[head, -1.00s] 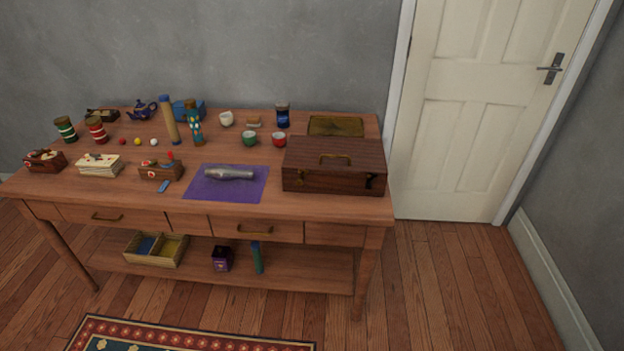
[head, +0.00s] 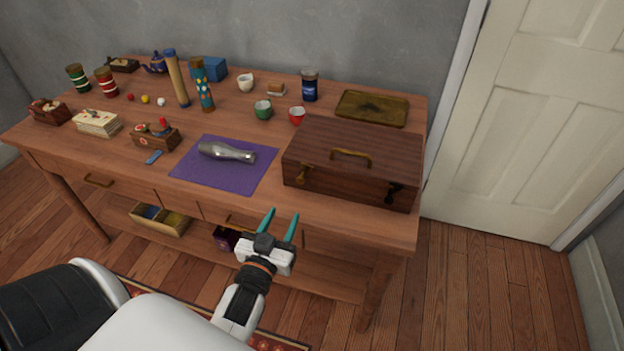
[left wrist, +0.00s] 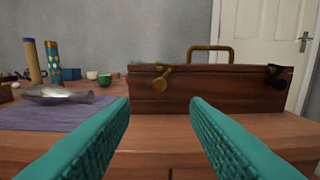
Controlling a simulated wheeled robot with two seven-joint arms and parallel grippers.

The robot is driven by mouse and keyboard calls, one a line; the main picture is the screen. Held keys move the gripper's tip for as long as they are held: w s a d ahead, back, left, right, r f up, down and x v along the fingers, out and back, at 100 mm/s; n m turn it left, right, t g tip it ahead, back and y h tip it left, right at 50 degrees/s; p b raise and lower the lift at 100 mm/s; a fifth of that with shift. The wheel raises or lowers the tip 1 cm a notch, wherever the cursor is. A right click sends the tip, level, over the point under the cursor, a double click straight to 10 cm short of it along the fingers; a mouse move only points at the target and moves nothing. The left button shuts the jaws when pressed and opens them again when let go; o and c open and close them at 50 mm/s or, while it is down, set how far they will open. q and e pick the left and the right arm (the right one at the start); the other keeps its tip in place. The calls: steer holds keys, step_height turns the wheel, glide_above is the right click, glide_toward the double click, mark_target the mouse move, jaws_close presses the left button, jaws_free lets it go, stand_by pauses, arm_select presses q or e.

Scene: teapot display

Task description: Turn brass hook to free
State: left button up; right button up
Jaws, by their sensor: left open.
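A dark wooden case (head: 350,165) with a brass handle stands shut at the right end of the table. A brass hook (head: 302,174) is on the left part of its front face, and it also shows in the left wrist view (left wrist: 161,80), slanting down to the left. A dark clasp (head: 392,190) is on the right part of the front. My left gripper (head: 281,226) is open and empty, in front of the table edge, apart from the case. In the left wrist view its teal fingers (left wrist: 160,112) are spread below the hook. My right gripper is not in view.
A purple cloth (head: 200,178) with a silvery vase-like object (head: 226,153) lies left of the case. A brass tray (head: 373,107), cups and canisters stand behind. The table (head: 250,202) has drawers and a lower shelf.

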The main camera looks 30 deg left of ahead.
mark_target(300, 182)
arm_select(q)
steer(key=x, duration=1)
steer(key=shift+w, duration=0.1)
steer(key=shift+w+a, duration=0.1)
steer(key=shift+w, duration=0.45)
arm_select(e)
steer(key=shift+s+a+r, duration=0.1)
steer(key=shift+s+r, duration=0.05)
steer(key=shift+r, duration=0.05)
arm_select(q)
jaws_close()
